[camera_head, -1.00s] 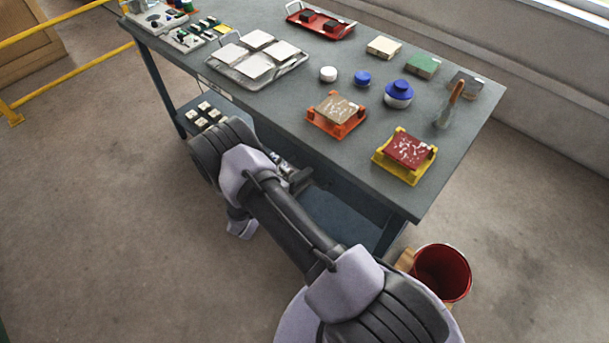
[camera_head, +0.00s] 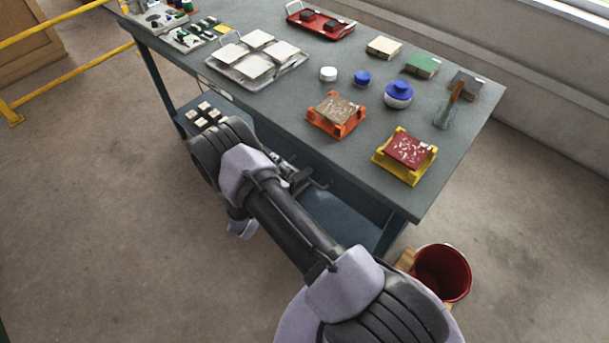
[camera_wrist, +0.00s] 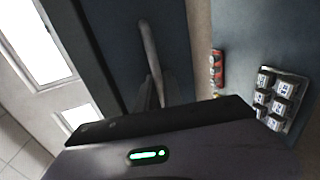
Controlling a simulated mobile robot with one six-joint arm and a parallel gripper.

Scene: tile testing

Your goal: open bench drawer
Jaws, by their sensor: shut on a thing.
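The bench (camera_head: 300,110) is a grey-topped workbench with a dark blue-grey frame. In the wrist view a dark drawer front (camera_wrist: 175,40) carries a pale grey bar handle (camera_wrist: 148,45). My gripper (camera_wrist: 150,92) is at the lower end of that bar, its fingers shut on the handle. In the head view my arm hides most of the drawer front, and the gripper is only partly visible beneath the bench's front edge. I cannot tell how far the drawer stands out from the bench.
White tiles fill a metal tray (camera_head: 219,59) on the bench. An orange stand (camera_head: 345,129) and a yellow stand (camera_head: 408,178) hold tiles near the front edge. A red bucket (camera_head: 442,272) stands on the floor. White cubes (camera_wrist: 280,90) sit below the drawer. Floor at left is open.

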